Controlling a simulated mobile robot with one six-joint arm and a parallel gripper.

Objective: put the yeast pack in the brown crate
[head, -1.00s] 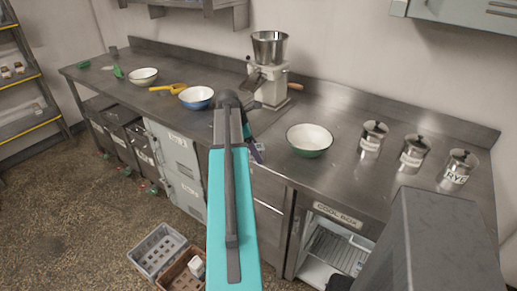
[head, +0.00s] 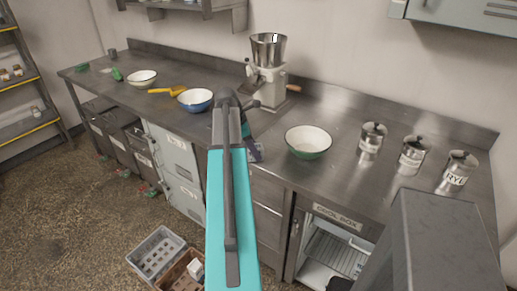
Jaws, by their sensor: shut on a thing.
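The brown crate (head: 175,279) stands on the floor at the bottom of the head view, partly cut off by the lower edge and beside my teal arm. A small white block (head: 196,268) shows in it; I cannot tell what it is. My gripper (head: 254,152) shows only in part, as a dark purplish end past the arm, in front of the counter's edge. The arm hides most of it. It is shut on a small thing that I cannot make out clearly. No yeast pack can be named for sure in this view.
A grey crate (head: 157,253) stands left of the brown one. The steel counter (head: 340,180) holds a green bowl (head: 309,142), a blue bowl (head: 195,100), a mill (head: 266,75) and several canisters. An open cool box (head: 332,250) is below.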

